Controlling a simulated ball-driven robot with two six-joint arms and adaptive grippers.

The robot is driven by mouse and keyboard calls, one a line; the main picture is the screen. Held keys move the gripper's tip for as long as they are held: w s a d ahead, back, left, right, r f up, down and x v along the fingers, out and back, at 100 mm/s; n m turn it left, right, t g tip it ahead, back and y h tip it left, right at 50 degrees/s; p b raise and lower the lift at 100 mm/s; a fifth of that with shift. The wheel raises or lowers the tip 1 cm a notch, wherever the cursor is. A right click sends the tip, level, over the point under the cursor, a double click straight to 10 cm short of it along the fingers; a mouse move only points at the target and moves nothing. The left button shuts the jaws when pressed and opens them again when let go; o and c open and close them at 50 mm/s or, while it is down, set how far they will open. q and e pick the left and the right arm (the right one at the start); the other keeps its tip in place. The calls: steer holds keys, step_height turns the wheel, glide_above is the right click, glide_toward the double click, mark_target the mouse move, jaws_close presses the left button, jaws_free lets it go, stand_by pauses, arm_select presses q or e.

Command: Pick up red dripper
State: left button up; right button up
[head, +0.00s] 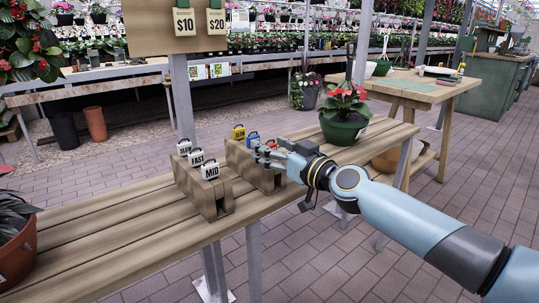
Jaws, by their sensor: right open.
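The red dripper (271,143) is a small block at the near end of a row on a wooden holder (250,169) on the bench. Only a bit of its top shows, as my right gripper hides the rest. A yellow dripper (238,132) and a blue dripper (252,137) stand beyond it in the same row. My right gripper (263,156) is open, with its fingers at the near end of this holder, right by the red dripper. I cannot tell whether they touch it. My left gripper is not in view.
A second wooden holder (204,195) with white tags marked FAST and MID (209,170) stands to the left. A green pot (343,129) with red flowers stands behind my right gripper. The slatted bench (120,235) is clear at front left, beside a terracotta pot (18,254).

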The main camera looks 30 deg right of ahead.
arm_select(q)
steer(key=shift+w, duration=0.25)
arm_select(e)
steer(key=shift+w, duration=0.5)
steer(key=c, duration=0.9)
steer(key=shift+c, duration=0.2)
